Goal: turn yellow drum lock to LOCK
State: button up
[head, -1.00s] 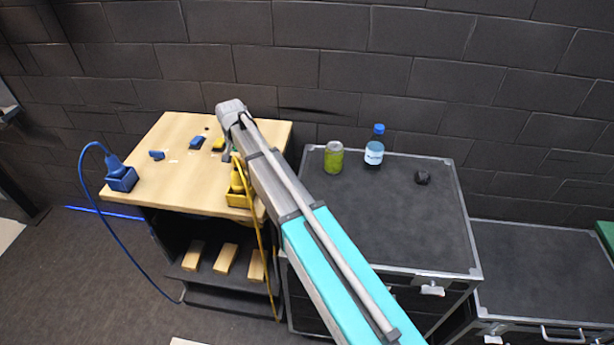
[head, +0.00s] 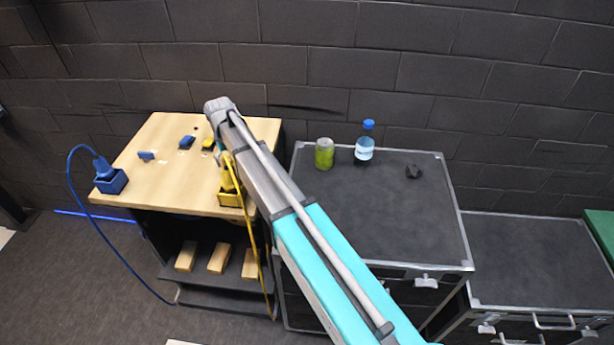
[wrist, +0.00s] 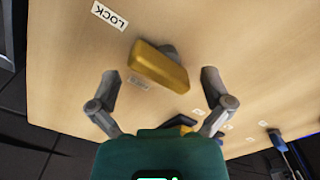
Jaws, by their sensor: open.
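The yellow drum lock (wrist: 160,68) has a bar-shaped yellow handle on a grey round base, on the light wooden table top (wrist: 60,75). A white LOCK label (wrist: 109,15) lies to its upper left in the wrist view. A second label (wrist: 138,83), too blurred to read, lies just below the handle. My gripper (wrist: 160,78) is open, with one finger to the left of the handle and one to the right, apart from it. In the head view the yellow lock (head: 208,145) shows just left of my arm, which hides most of my gripper.
Blue locks (head: 187,142) (head: 147,156) stand left of the yellow one. A yellow socket box (head: 230,199) with a cabled plug sits at the table's front right, a blue one (head: 111,181) at its left. A green can (head: 324,154) and bottle (head: 364,142) stand on the black case.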

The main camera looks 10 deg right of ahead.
jog(key=n, duration=0.5)
jog(key=shift+w+a, duration=0.1)
jog(key=shift+w, duration=0.05)
jog(key=n, duration=0.4)
jog(key=shift+a+n, duration=0.1)
jog(key=shift+n, duration=0.3)
notch_tip(320, 180, up, 14)
jog(key=p, duration=1.4)
jog(key=s+d+f+m+b, duration=0.2)
jog(key=s+d+m, duration=0.4)
jog(key=s+d, duration=0.4)
jog(key=s+d+f+m+b, duration=0.3)
jog(key=s+d+m, duration=0.3)
jog(key=s+d, duration=0.4)
jog(key=shift+s+d+f+b, duration=0.3)
jog(key=shift+s+d, duration=0.1)
jog(key=shift+s, duration=0.5)
jog(key=s+d+f+m+b, duration=0.2)
jog(key=s+f+b, duration=0.2)
jog(key=f+b, duration=0.2)
jog(key=shift+d, duration=0.15)
